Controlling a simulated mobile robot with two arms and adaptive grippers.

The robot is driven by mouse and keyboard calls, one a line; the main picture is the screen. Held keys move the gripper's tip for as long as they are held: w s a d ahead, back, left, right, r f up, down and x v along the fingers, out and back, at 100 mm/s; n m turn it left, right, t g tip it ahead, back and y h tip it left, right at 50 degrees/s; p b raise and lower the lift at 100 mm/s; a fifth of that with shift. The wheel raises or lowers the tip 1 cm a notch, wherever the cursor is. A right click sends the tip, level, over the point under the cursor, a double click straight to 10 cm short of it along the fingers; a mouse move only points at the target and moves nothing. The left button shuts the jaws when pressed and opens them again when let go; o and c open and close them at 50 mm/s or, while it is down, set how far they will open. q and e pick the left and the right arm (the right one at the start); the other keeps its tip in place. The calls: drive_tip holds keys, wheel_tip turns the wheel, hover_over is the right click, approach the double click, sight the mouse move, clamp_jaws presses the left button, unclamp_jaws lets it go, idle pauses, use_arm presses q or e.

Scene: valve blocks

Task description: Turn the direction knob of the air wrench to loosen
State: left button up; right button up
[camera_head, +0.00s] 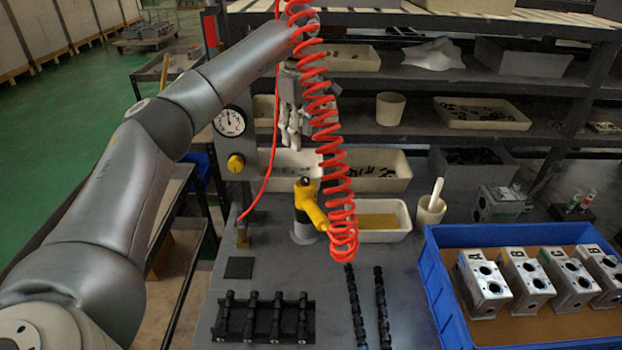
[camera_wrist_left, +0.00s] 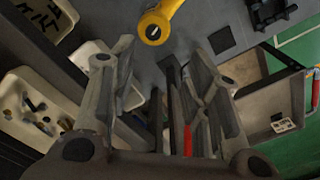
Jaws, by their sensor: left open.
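The yellow air wrench (camera_head: 312,212) stands in a light round holder (camera_head: 302,234) on the grey workbench, with the red coiled hose (camera_head: 330,150) hanging in front of it. In the left wrist view, the yellow end of the wrench (camera_wrist_left: 164,14) is at the top centre. A dark round direction knob (camera_wrist_left: 154,33) with a light mark shows on that end. My left gripper (camera_head: 292,142) is above the wrench, fingers pointing down. My right gripper is not in view.
A post with a gauge (camera_head: 229,122) and a yellow regulator knob (camera_head: 236,163) stands left of the wrench. A bin (camera_head: 382,236) and a white cup (camera_head: 431,211) are to its right. A blue tray (camera_head: 437,290) holds valve blocks. A black rack (camera_head: 264,320) is in front.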

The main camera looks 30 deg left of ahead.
sight(305, 179)
use_arm(q)
drive_tip(key=f, duration=0.8)
drive_tip(key=w+f+p, duration=0.1)
drive_tip(key=f, duration=0.3)
drive_tip(key=shift+f, duration=0.1)
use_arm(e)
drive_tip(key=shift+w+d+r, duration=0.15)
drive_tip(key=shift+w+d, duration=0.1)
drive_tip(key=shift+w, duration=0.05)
use_arm(q)
clamp_jaws()
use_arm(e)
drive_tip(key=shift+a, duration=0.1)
